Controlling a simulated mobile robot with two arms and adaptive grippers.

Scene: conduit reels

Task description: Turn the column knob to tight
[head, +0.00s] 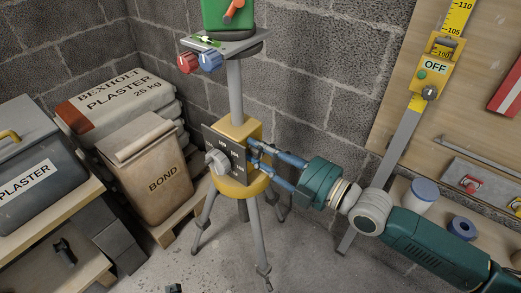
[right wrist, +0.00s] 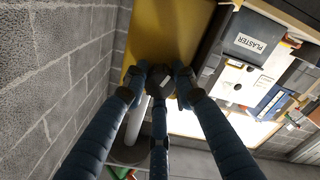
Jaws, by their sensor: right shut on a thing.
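The yellow housing (head: 240,130) of a tripod holds a grey upright column (head: 235,88). A grey knob (head: 217,162) sits on a dark marked plate (head: 236,152) on its left face; the marks are too small to read. My right gripper (head: 254,153) reaches in from the right, its blue fingers at the housing's right side. In the right wrist view the fingers (right wrist: 160,80) are shut around a small dark knob (right wrist: 160,84) against the yellow housing (right wrist: 170,32). The fingertips hide most of this knob, so its setting cannot be read. My left gripper is not in view.
A red knob (head: 187,63) and a blue knob (head: 209,61) hang under the platform above, which bears a green device (head: 226,14). A BOND bag (head: 150,170) and plaster sacks (head: 120,100) stand left. A block wall (head: 310,80) is close behind; a shelf with a lidded tub (head: 422,195) stands right.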

